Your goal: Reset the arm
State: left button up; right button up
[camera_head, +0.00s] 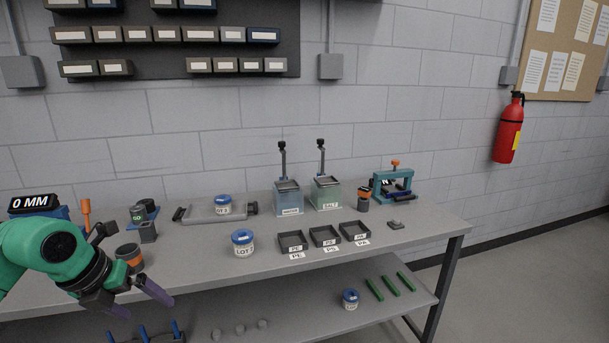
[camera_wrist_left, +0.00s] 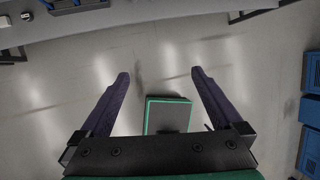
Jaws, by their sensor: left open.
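My left arm, green with a dark wrist, comes in from the left in the head view. Its gripper (camera_head: 138,302) hangs over the front left part of the bench, with its fingers spread and nothing between them. In the left wrist view the two purple-grey fingers (camera_wrist_left: 158,90) stand wide apart, pointing over the floor near the bench edge. A dark box with a green rim (camera_wrist_left: 168,115) shows on the floor below, between and beyond the fingers. My right gripper is not in either view.
The grey bench (camera_head: 390,240) holds lidded LOT jars (camera_head: 243,243), labelled black trays (camera_head: 325,236), two tall-handled tanks (camera_head: 326,192) and a teal press (camera_head: 393,184). An orange-banded cup (camera_head: 130,258) stands close to my left wrist. A lower shelf (camera_head: 300,320) holds green rods (camera_head: 391,286).

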pick_arm(q)
jog(key=w+d+f+n+t+h, duration=0.5)
jog(key=w+d+f+n+h, duration=0.2)
jog(key=w+f+h, duration=0.2)
jog(key=s+a+f+n+t+y, duration=0.1)
jog(key=s+a+f+n+y, duration=0.15)
jog(key=f+n, duration=0.45)
jog(key=s+a+f+n+t+y, duration=0.1)
jog(key=a+f+n+y, duration=0.2)
jog(key=f, duration=0.8)
jog(key=s+a+f+n+t+y, duration=0.1)
jog(key=s+a+f+n+y, duration=0.15)
jog(key=f+n, duration=0.45)
jog(key=s+f+n+g+y, duration=0.2)
jog(key=s+f+g, duration=0.1)
jog(key=s+f, duration=0.8)
jog(key=s+d+f+n+g, duration=0.1)
jog(key=s+d+f+g, duration=0.1)
jog(key=s+f, duration=0.3)
jog(key=s+d+f+n+g, duration=0.2)
jog(key=s+f, duration=0.3)
jog(key=s, duration=0.8)
jog(key=s+d+f+n+g, duration=0.1)
jog(key=s+f+g, duration=0.3)
jog(key=s, duration=0.5)
jog(key=shift+d+f+n+y, duration=0.4)
jog(key=shift+d+f, duration=0.35)
jog(key=shift+d, duration=0.05)
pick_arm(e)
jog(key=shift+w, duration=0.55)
